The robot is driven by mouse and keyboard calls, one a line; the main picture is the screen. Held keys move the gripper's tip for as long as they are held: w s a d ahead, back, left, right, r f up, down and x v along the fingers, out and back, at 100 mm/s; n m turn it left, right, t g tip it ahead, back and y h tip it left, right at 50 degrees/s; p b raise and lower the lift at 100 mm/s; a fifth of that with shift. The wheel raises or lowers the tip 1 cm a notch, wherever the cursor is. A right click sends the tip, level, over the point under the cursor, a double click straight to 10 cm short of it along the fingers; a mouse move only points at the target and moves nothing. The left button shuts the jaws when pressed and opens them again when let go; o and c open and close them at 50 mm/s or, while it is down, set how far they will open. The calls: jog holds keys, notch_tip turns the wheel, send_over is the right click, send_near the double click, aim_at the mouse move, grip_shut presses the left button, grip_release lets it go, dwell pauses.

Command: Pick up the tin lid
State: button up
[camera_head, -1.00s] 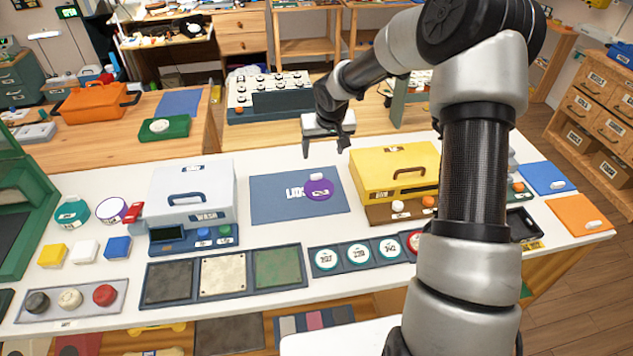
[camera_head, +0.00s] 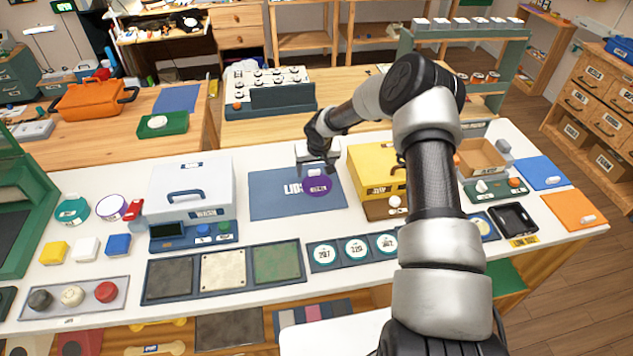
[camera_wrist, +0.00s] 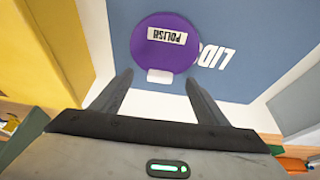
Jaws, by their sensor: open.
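The tin lid is a purple disc (camera_head: 317,188) with a white label and a white tab. It lies on the blue mat (camera_head: 268,206) marked LIDS, towards the mat's right side. In the wrist view the lid (camera_wrist: 180,60) shows its label reading POLISH, upside down, and its tab faces my gripper. My gripper (camera_head: 317,172) is open and empty just above the lid. In the wrist view the fingertips (camera_wrist: 159,77) stand on either side of the tab, apart from it. The head view partly hides the lid behind my gripper.
A yellow box (camera_head: 375,165) stands close to the right of the mat, and a white box (camera_head: 188,185) stands to its left. Dark-framed panels (camera_head: 223,270) and round numbered discs (camera_head: 355,247) lie in front. An open carton (camera_head: 480,158) is farther right.

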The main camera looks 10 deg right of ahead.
jog(key=shift+w+f, duration=0.15)
jog(key=shift+f, duration=0.2)
jog(key=shift+c, duration=0.3)
jog(key=c, duration=1.4)
jog(key=shift+c, duration=0.2)
